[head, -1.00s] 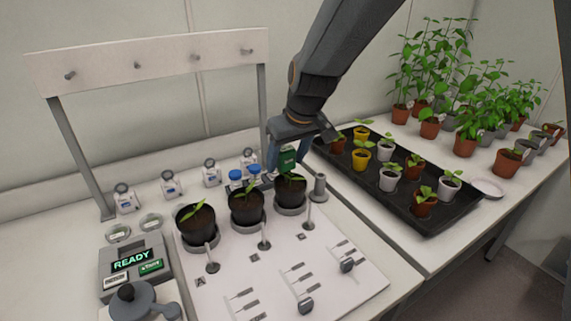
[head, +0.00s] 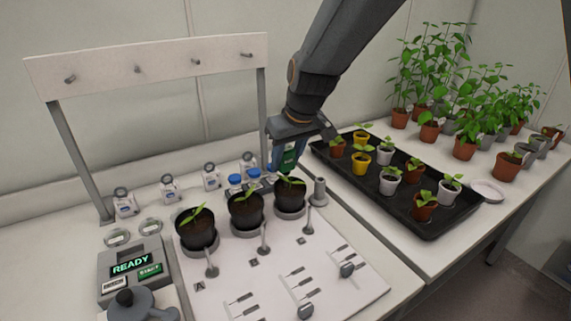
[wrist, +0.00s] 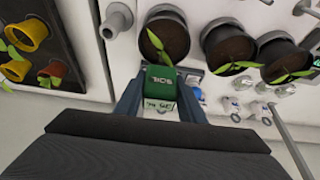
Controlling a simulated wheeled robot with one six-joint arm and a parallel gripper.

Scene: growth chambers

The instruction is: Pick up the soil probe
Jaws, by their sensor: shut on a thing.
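The soil probe (head: 288,158) has a green block-shaped head. My gripper (head: 287,166) is shut on the green head, just behind the rightmost black pot of the front row. In the wrist view the fingers of my gripper (wrist: 160,98) lie on either side of it. The probe's lower end is hidden, so I cannot tell whether it touches anything.
Black potted seedlings (head: 246,212) stand in a row on a white board (head: 255,275). Blue-capped bottles (head: 235,180) are close to my gripper's left. A grey upright holder (head: 319,190) stands to its right. A black seedling tray (head: 440,228) is further right. A peg rack (head: 150,64) rises behind.

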